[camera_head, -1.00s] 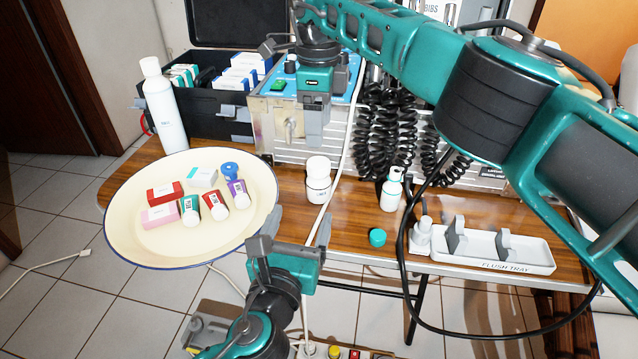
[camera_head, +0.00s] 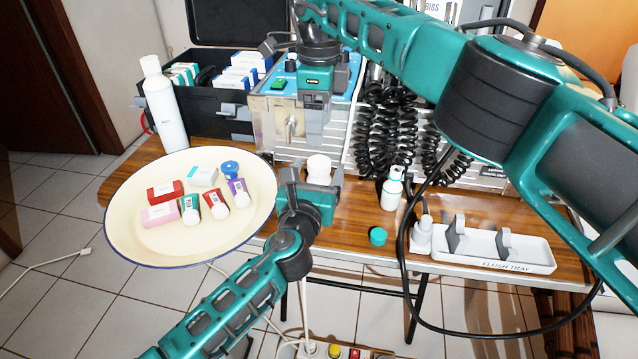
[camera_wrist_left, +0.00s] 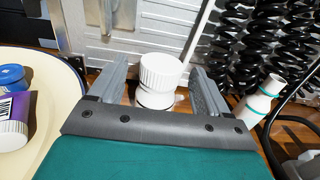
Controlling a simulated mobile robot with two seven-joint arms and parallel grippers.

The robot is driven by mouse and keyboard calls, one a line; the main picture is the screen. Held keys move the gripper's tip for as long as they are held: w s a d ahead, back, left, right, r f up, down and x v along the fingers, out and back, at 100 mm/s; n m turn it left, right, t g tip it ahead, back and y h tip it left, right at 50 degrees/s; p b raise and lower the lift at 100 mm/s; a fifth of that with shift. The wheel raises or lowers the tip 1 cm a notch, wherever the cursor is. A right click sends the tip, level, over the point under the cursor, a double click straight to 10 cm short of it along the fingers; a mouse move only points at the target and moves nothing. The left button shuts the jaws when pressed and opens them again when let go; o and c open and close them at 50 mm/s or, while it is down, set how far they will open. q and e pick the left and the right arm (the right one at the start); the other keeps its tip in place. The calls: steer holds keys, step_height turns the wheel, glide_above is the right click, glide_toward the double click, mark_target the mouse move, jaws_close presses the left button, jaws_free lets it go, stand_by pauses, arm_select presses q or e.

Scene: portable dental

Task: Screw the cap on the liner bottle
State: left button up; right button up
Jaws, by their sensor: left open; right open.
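A white jar with a ribbed white lid (camera_head: 319,168) stands on the wooden table. It also shows in the left wrist view (camera_wrist_left: 160,72), between and beyond my fingers. My left gripper (camera_head: 314,178) is open, its fingers to either side of the jar; contact cannot be told. The gripper hides the jar's lower part in the head view. A small white bottle with a teal band (camera_head: 391,190) stands to the right. A loose teal cap (camera_head: 378,236) lies near the table's front edge. Labels are unreadable. My right gripper (camera_head: 316,122) is open and empty in front of the metal unit.
A round cream tray (camera_head: 130,225) with several small tubes and boxes is at the left. A white flush tray (camera_head: 510,257) and a small white nozzle bottle (camera_head: 422,238) are at the right. Coiled black hoses (camera_head: 377,140) hang behind the jar. A tall white bottle (camera_head: 166,108) stands at the back left.

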arm_select(q)
steer(key=shift+c, duration=0.4)
jaws_close()
stand_by(0.4)
